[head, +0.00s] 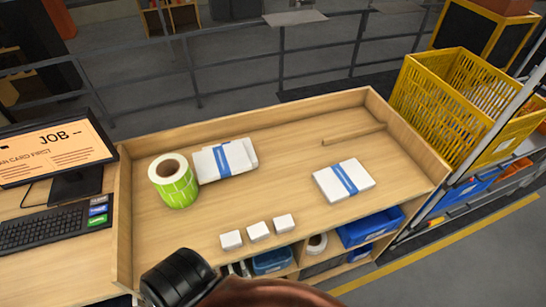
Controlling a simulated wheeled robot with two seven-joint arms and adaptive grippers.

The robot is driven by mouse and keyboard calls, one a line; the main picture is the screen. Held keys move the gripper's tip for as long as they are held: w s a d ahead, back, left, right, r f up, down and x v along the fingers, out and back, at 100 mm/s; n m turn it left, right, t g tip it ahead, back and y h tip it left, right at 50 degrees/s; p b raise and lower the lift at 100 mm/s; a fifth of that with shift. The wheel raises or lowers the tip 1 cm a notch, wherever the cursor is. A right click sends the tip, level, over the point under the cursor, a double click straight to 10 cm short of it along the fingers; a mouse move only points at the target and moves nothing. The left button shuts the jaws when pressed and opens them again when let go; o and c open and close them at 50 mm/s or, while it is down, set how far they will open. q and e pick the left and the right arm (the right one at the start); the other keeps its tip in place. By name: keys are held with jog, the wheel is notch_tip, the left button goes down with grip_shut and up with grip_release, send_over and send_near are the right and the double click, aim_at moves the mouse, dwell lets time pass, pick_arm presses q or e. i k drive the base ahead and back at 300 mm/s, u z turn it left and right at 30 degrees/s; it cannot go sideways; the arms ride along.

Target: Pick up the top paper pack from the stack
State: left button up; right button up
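White paper packs with a blue band (206,167) lie at the back left of the wooden tray-like worktop, beside a green roll. Their edges are offset, so more than one layer seems to lie there; I cannot tell how many. Another white paper pack with a blue band (326,184) lies apart, on the right half of the worktop. No gripper fingers show clearly. A dark rounded part and a reddish-brown part at the bottom edge seem to be mine.
A green label roll (178,188) stands left of the packs. Several small white boxes (258,231) line the front edge. A thin wooden strip (354,135) lies at the back. A raised rim (270,114) borders the worktop; its middle is clear. A yellow crate (440,103) stands right.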

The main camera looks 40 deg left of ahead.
aim_at(217, 163)
jog(key=z, duration=1.05)
jog(key=i, duration=1.55)
jog(key=u, duration=3.15)
jog(key=i, duration=0.5)
jog(key=u, duration=0.4)
